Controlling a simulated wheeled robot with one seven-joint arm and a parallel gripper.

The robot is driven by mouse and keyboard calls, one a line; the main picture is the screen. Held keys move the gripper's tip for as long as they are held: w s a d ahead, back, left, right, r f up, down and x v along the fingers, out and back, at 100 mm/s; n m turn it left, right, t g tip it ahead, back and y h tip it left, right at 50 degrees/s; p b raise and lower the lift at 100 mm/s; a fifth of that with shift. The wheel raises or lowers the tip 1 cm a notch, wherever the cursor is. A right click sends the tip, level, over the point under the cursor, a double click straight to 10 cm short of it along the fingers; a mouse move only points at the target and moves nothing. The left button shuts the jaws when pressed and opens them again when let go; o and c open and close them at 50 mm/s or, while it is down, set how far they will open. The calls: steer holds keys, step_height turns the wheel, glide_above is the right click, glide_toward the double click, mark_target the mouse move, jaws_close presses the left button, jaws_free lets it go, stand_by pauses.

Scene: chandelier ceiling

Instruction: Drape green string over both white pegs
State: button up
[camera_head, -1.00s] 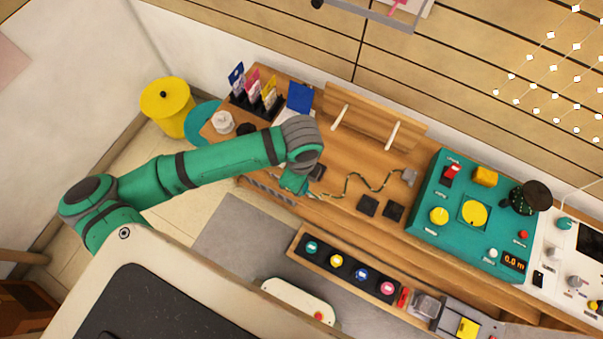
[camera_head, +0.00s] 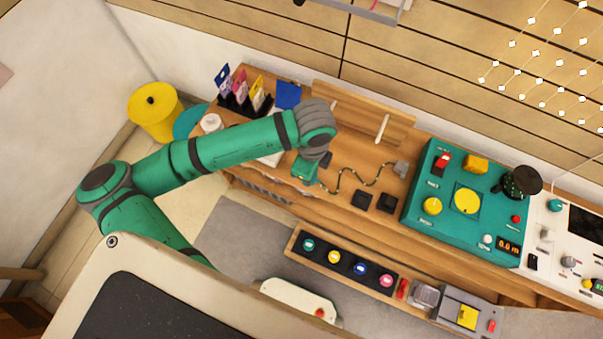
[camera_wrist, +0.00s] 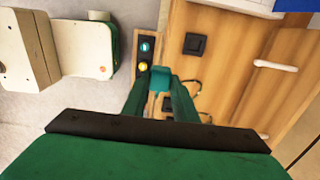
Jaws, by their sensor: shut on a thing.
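The green string (camera_head: 351,181) lies in a wavy line over the wooden bench. Its right end meets a small grey block (camera_head: 401,168); its left end runs to my gripper (camera_head: 313,181). My gripper is shut on that end, low over the bench below the pegs in the head view. The right white peg (camera_head: 382,128) stands bare on a wooden stand (camera_head: 358,112).
Two black pads (camera_head: 374,201) lie below the string. A teal control panel (camera_head: 420,215) stands to the right. A card holder (camera_head: 237,104) and a blue card (camera_head: 288,94) are at the left. A tray of coloured knobs (camera_head: 346,263) runs along the front.

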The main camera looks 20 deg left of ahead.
steer(key=w+d+r, duration=0.6)
steer(key=w+d, duration=0.5)
steer(key=d, duration=0.1)
steer(key=shift+w, duration=0.25)
stand_by(0.5)
stand_by(0.4)
steer(key=w+d, duration=0.5)
steer(key=d, duration=0.2)
steer(key=shift+w+d+r, duration=0.3)
steer(key=shift+w+d, duration=0.05)
steer(key=shift+w, duration=0.15)
stand_by(0.5)
steer(key=w, duration=0.7)
steer(key=shift+d, duration=0.1)
stand_by(0.5)
